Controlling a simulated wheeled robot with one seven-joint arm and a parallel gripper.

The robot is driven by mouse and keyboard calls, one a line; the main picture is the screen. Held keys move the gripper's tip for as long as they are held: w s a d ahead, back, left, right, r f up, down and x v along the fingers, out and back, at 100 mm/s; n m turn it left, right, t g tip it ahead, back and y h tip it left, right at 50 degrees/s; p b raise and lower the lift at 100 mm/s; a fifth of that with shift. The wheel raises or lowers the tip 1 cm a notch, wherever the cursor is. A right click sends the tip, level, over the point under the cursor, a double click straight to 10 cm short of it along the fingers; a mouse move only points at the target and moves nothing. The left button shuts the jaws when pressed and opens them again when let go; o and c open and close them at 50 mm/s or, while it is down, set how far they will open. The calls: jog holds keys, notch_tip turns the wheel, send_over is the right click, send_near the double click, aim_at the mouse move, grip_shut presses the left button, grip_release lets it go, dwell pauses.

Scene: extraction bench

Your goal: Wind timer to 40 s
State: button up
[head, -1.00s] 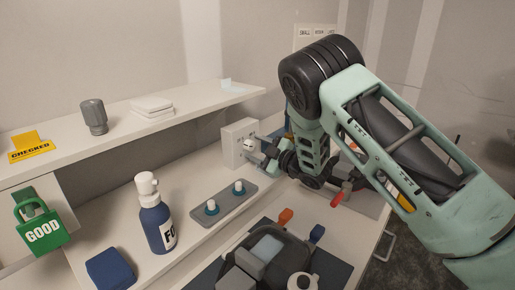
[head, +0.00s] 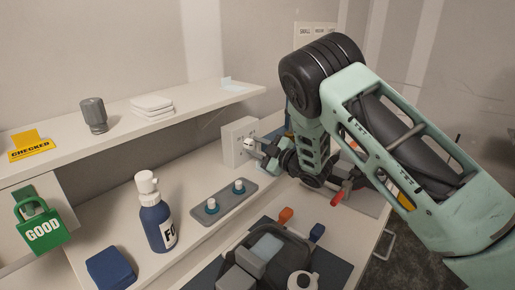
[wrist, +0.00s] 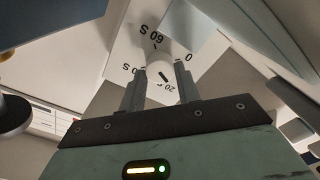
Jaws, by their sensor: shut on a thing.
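The timer (head: 236,140) is a white box standing at the back of the bench, under the right end of the shelf. Its round pale knob (wrist: 158,68) is between my two fingers in the wrist view. The dial face (wrist: 178,45) reads 60 S at the top, 0 at the right and 20 at the lower right; a left label is partly hidden. A dark line on the knob points down towards the 20 side. My gripper (head: 257,147) is shut on the knob; it also shows in the wrist view (wrist: 159,82).
A grey tray (head: 225,207) with two white-and-blue knobs lies left of my gripper. A blue bottle (head: 156,222) with a white cap stands farther left. A dark holder (head: 287,250) and a red-handled tool (head: 345,190) are in front and to the right. The shelf (head: 190,110) runs above.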

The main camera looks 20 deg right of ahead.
dwell(0.7)
jog(key=o, duration=1)
jog(key=shift+c, duration=0.2)
jog(key=b+v, duration=0.5)
jog(key=v, duration=1.2)
jog(key=shift+s, duration=0.25)
jog(key=shift+d, duration=0.15)
